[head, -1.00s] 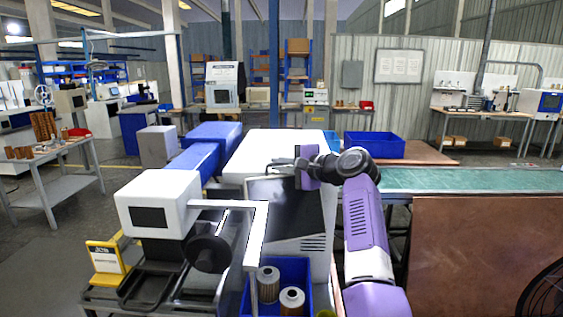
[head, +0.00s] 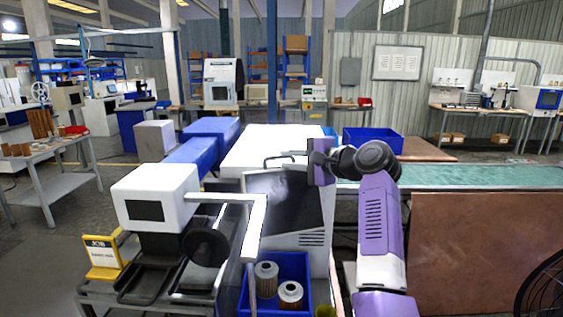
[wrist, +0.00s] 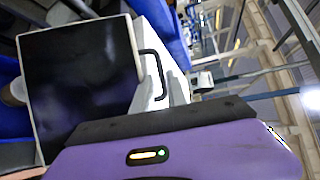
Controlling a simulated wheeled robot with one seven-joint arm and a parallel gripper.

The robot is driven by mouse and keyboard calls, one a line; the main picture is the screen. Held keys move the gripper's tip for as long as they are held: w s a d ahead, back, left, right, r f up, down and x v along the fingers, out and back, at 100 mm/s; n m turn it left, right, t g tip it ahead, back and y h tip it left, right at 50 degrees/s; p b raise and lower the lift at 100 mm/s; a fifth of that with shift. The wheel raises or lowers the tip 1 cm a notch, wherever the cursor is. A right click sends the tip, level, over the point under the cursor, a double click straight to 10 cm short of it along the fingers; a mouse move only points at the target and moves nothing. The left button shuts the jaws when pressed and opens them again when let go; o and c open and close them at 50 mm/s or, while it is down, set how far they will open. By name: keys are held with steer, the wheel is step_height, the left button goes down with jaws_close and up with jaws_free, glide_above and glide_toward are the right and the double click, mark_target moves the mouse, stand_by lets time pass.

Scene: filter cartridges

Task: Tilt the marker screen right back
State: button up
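The marker screen (head: 280,200) is a dark panel with a light rim on the front of the white machine (head: 275,145). It leans back at a slope. In the wrist view the screen (wrist: 80,80) fills the left side, with a thin black bent handle (wrist: 160,75) beside its edge. The handle also shows above the screen in the head view (head: 275,158). My gripper (head: 303,154) is at the screen's upper right corner, its purple body upright. Its fingers are small and hard to make out, and the wrist view shows only the purple body and dark edge. I cannot tell whether it touches the handle.
A blue bin (head: 303,265) with filter cartridges (head: 290,293) stands below the screen. A white-headed unit (head: 155,197) with a pale bar is at left, near a yellow job sign (head: 102,257). A green conveyor (head: 460,177) runs to the right.

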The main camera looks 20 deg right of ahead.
steer(key=v, duration=0.3)
steer(key=shift+s+r, duration=0.1)
stand_by(0.4)
